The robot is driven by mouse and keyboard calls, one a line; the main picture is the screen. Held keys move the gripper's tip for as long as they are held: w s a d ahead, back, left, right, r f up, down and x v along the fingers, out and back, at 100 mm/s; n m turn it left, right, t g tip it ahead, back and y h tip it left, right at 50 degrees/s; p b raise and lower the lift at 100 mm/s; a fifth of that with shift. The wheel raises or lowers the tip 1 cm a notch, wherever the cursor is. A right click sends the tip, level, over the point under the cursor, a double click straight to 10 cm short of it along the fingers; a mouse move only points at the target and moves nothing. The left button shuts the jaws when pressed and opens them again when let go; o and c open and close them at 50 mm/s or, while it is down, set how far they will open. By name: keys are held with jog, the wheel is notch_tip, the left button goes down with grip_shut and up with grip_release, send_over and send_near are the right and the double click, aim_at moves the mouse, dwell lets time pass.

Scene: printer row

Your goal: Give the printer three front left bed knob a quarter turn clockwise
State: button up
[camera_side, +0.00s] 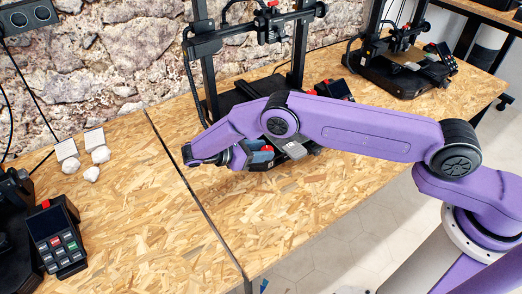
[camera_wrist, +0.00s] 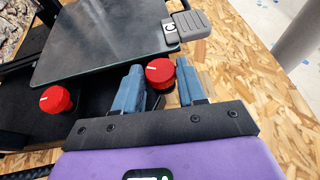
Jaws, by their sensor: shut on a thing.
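A red bed knob with a white mark (camera_wrist: 159,72) sits under the corner of the dark print bed (camera_wrist: 100,42) in the wrist view. My gripper (camera_wrist: 161,82) has one blue-grey finger on each side of this knob and is shut on it. In the side view my gripper (camera_side: 258,156) is low at the front of the middle printer (camera_side: 236,98), and a bit of red shows at its fingers. My arm hides much of that printer and its bed. A second red knob (camera_wrist: 55,99) is under the bed to the left, apart from my fingers.
A grey tab with a clip (camera_wrist: 187,27) sticks out from the bed edge, close to my fingers. Another printer (camera_side: 400,65) stands at the back right. A control panel (camera_side: 55,238) and small white pieces (camera_side: 97,154) lie at left. The wooden table (camera_side: 150,240) is clear in front.

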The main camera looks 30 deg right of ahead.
jog(key=shift+w+m+g, duration=0.15)
jog(key=shift+m+g, duration=0.75)
jog(key=shift+g, duration=0.1)
jog(key=o, duration=1.1)
jog(key=shift+c, duration=0.2)
jog(key=shift+r, duration=0.15)
jog(key=s+d+r, duration=0.5)
jog(key=s+r, duration=0.7)
jog(key=s, duration=0.1)
jog(key=shift+r, duration=0.4)
